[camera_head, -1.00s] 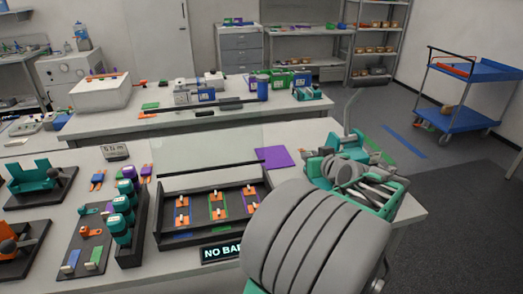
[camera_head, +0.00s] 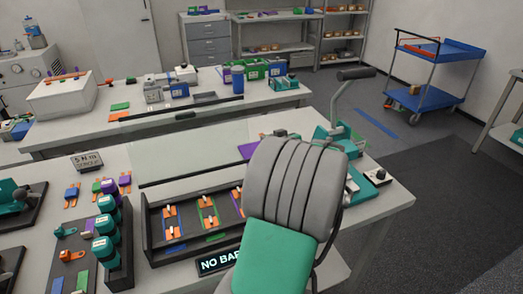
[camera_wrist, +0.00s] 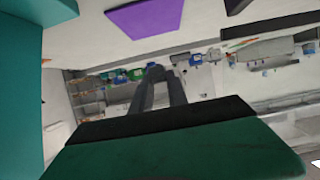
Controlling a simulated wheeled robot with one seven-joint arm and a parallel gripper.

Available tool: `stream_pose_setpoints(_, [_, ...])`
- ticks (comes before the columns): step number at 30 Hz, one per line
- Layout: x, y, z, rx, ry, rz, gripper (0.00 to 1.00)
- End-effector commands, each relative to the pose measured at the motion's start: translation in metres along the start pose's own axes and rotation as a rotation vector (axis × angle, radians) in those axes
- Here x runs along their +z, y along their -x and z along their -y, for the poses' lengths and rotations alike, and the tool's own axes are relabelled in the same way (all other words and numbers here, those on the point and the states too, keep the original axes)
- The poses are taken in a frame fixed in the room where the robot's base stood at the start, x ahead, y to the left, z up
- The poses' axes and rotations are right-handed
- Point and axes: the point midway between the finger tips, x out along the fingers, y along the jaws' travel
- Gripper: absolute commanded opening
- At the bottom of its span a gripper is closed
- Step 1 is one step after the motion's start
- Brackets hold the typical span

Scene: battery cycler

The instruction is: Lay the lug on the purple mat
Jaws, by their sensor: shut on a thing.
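The purple mat (camera_head: 249,150) lies flat on the near bench, behind the dark tray, and is partly covered by my arm in the head view. It also shows in the wrist view (camera_wrist: 146,17), at the top of the picture. My gripper (camera_wrist: 155,70) shows in the wrist view with its dark fingers close together, apart from the mat. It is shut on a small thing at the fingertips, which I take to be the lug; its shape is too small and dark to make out. In the head view my own arm hides the gripper and the lug.
A dark tray (camera_head: 148,228) with orange, green and blue pieces stands in front of the mat. A clear panel (camera_head: 190,152) stands behind it. A teal device with a raised lever (camera_head: 345,92) stands at the bench's right end. Teal cylinders (camera_head: 104,250) stand left of the tray.

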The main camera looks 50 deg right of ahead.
Motion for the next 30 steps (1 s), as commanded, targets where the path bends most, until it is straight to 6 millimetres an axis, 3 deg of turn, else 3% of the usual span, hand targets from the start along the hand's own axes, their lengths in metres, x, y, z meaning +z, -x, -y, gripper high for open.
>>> stream_pose_setpoints(6, [0.015, -0.043, 0.002, -0.005, -0.002, 0.003, 0.00])
stream_pose_setpoints(12, [0.029, -0.072, 0.001, -0.003, 0.000, 0.000, 0.00])
stream_pose_setpoints(16, [0.037, -0.084, 0.002, -0.004, -0.001, 0.002, 0.00])
stream_pose_setpoints(21, [0.061, -0.094, 0.001, -0.002, -0.001, 0.002, 0.00])
stream_pose_setpoints(30, [0.066, -0.096, 0.001, -0.001, 0.001, -0.001, 0.00])
